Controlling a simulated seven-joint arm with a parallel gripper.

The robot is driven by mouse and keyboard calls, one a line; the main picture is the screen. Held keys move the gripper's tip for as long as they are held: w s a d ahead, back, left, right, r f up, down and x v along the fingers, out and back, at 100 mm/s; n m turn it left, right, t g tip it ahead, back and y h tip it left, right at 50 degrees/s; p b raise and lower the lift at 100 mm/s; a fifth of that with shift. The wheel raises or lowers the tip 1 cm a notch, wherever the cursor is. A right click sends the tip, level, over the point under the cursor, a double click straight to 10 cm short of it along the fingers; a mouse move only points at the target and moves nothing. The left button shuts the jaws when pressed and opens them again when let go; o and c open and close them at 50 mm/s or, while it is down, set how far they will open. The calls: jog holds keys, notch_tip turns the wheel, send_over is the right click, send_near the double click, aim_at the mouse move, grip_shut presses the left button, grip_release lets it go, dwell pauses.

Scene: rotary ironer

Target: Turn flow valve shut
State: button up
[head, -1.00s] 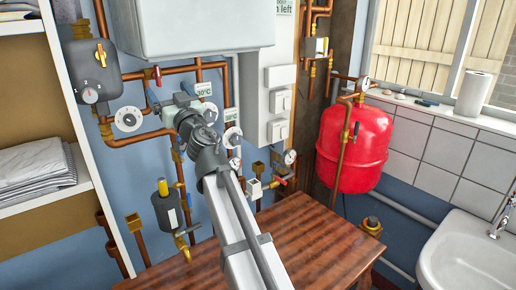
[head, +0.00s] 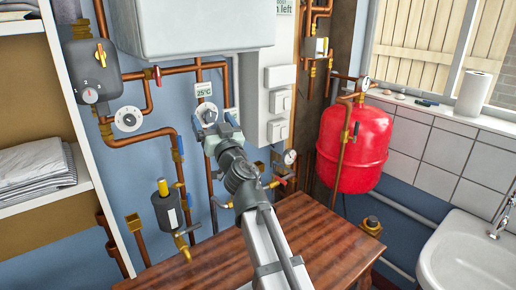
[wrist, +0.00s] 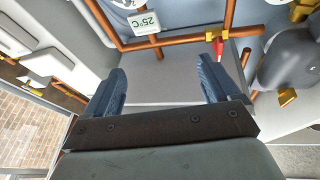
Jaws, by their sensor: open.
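No label that I can read says which valve is the flow valve. A red-handled valve (head: 156,73) sits on the copper pipe under the white boiler; it also shows in the wrist view (wrist: 218,45), past the right finger. A blue-handled valve (head: 180,146) is on the pipe lower down. My gripper (head: 216,123) is open and empty, in front of the wall just below the small temperature display (head: 203,89). Its two blue fingers stand wide apart in the wrist view (wrist: 170,85), with no handle between them. My gripper partly covers the pipes behind it.
A white round dial (head: 128,119) and a grey pump (head: 92,72) are left of my gripper. A dark cylinder with a yellow top (head: 167,207) is below left. The white boiler (head: 193,27) hangs above, a wooden table (head: 318,240) stands below, and a red tank (head: 352,147) is at right.

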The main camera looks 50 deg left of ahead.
jog(key=w+d+f+m+t+h, duration=0.3)
jog(key=w+d+f+m+t, duration=0.1)
jog(key=w+f, duration=0.5)
jog(key=shift+w+d+f+t, duration=0.15)
jog(key=shift+w+d+t, duration=0.25)
jog(key=shift+w, duration=0.8)
jog(key=shift+d, duration=0.1)
